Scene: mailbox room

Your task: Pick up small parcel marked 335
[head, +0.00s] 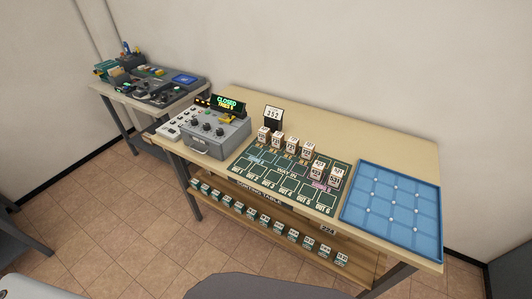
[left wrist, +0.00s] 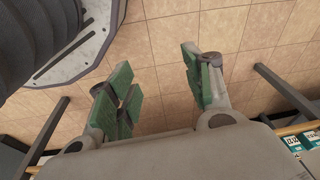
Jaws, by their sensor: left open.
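Several small tan and white parcels stand on the dark green sorting mat (head: 285,192) in the head view. Some form a row along its back, including a leftmost one (head: 263,135) and a right one (head: 307,150). Two more, a parcel (head: 318,169) and a parcel at the right end (head: 336,178), stand nearer its right side. Their printed numbers are too small to read surely, so I cannot tell which is 335. My left gripper (left wrist: 158,86) is open and empty over the tiled floor in the left wrist view, away from the parcels. My right gripper is out of view.
A blue gridded tray (head: 393,207) lies right of the mat. A grey console (head: 205,130) with a lit "CLOSED" display stands left, and a black number sign (head: 273,116) behind the parcels. A lower shelf (head: 270,224) carries small labelled items. A second cluttered table (head: 150,105) stands farther left.

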